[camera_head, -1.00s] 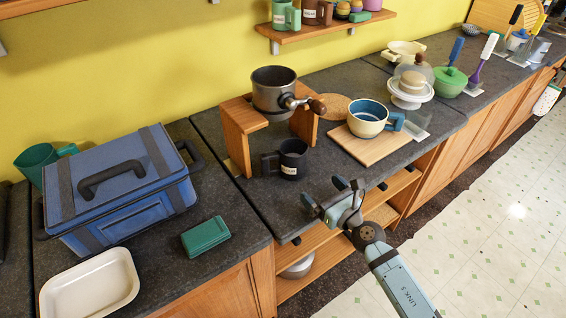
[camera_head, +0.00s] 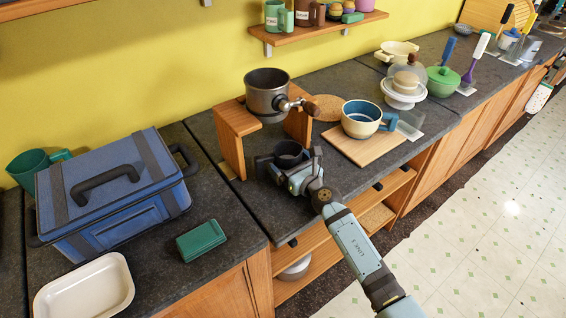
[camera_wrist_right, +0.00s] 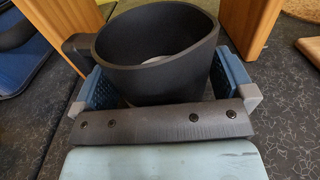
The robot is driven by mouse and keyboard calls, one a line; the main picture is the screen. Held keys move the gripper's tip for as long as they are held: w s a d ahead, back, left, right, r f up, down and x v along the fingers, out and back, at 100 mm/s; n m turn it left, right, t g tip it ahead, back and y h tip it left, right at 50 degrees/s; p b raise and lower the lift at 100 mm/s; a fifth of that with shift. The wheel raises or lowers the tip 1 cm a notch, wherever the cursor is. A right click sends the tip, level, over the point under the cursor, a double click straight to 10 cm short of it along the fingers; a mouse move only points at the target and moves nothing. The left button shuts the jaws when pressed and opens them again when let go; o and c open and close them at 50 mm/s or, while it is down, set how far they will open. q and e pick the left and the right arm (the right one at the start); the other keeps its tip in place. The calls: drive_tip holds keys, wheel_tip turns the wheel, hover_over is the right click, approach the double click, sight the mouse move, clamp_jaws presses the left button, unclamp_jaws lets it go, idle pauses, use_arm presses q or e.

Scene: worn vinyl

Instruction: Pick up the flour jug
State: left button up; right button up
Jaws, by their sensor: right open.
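The flour jug is a dark grey open-topped jug (camera_head: 289,151) standing on the dark counter by the wooden stand. Its side handle points left in the right wrist view, where the jug (camera_wrist_right: 155,55) fills the middle. My right gripper (camera_head: 289,166) is at the jug, reaching in from the front. In the right wrist view the gripper (camera_wrist_right: 163,88) is open, with one blue-padded finger on each side of the jug. The jug's lower front and its label are hidden by the gripper. My left gripper is not in view.
A wooden stand (camera_head: 233,147) holding a grey pot with a crank (camera_head: 268,91) is just behind the jug. A cream-and-blue pot (camera_head: 361,118) sits on a wooden board (camera_head: 372,152) to the right. A blue case (camera_head: 115,190) and green box (camera_head: 201,240) are left.

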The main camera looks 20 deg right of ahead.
drive_tip(key=c, duration=1)
drive_tip(key=shift+r, duration=0.1)
